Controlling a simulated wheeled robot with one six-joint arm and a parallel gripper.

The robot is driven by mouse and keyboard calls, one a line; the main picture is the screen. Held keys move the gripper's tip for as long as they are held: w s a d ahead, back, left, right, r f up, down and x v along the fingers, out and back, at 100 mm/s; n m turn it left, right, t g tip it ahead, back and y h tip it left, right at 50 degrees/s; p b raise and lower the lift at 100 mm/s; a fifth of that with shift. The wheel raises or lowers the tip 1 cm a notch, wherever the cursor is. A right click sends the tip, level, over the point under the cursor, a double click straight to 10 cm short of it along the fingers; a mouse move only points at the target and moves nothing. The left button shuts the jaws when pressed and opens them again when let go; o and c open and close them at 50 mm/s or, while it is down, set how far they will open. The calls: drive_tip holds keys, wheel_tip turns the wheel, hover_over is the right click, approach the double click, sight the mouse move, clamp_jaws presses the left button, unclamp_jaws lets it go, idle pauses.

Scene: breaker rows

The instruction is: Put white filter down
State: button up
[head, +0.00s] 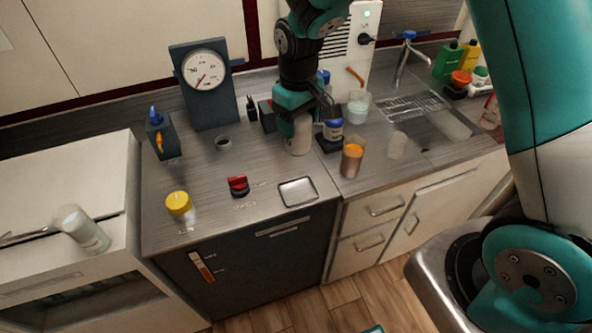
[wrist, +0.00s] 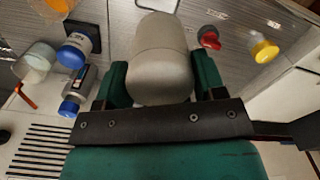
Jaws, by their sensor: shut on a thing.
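The white filter (head: 299,138) is an off-white, rounded cylinder at the back middle of the metal counter. My gripper (head: 299,118) comes down from above and is shut on it. In the wrist view the filter (wrist: 162,58) sits between the two green fingers of my gripper (wrist: 161,82), its rounded end towards the camera. The filter is roughly upright in the head view, its lower end close to the counter top. I cannot tell whether it touches the counter. My fingers cover its upper part in the head view.
A shallow metal tray (head: 298,191), red knob (head: 238,186) and yellow-capped jar (head: 179,204) are nearer the front. Bare counter (head: 265,160) lies left of the filter.

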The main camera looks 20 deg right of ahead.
wheel_tip(320, 180, down, 15)
drive_tip(key=p, duration=0.4)
drive_tip(key=shift+f, duration=0.35)
drive_tip(key=shift+f, duration=0.25)
drive_tip(key=o, duration=0.9)
drive_tip(key=shift+r, duration=0.1)
drive_tip(key=shift+o, duration=0.2)
drive_tip(key=shift+r, duration=0.1)
